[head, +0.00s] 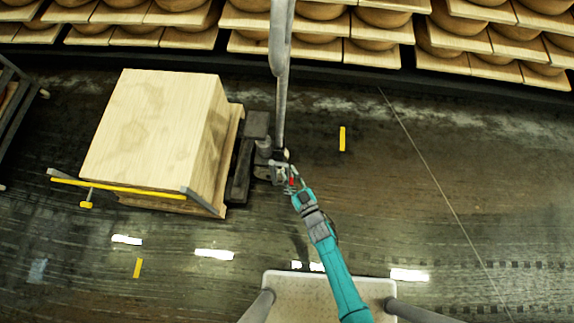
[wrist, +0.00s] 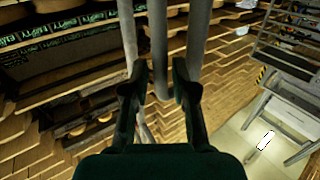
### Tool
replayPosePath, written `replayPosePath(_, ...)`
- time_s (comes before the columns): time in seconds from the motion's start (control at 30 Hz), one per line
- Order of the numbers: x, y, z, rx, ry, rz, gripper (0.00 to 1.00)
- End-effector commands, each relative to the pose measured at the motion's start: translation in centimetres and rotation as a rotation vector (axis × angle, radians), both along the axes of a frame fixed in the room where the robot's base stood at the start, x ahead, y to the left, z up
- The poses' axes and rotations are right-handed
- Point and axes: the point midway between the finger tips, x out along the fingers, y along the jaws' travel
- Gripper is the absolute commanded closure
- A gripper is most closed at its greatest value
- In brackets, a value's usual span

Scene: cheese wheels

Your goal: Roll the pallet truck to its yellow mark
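The pallet truck (head: 241,172) is at left of centre in the head view, with a large pale wooden block (head: 150,125) on it. Its grey handle (head: 280,90) rises toward the top of the picture. Yellow marks lie on the floor, one (head: 342,138) right of the truck and one (head: 137,268) in front of it; which is the truck's is unclear. My gripper (head: 290,178) appears beside the handle's base in the head view. In the wrist view my gripper (wrist: 160,80) has its fingers apart, with a grey bar (wrist: 157,45) between them; a gap shows on the right.
Shelves of cheese wheels (head: 380,20) line the back. A yellow bar (head: 115,186) with grey ends runs along the block's near side. A dark rack (head: 18,100) stands at far left.

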Motion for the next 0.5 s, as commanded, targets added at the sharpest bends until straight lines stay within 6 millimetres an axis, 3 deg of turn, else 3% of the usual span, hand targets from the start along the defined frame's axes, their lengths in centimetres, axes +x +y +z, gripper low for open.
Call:
replayPosePath(0.2, 1.7, 1.1, 0.0, 0.001, -0.001, 0.001, 0.73)
replayPosePath(0.5, 1.9, 1.2, 0.0, -0.001, 0.001, 0.0, 0.73)
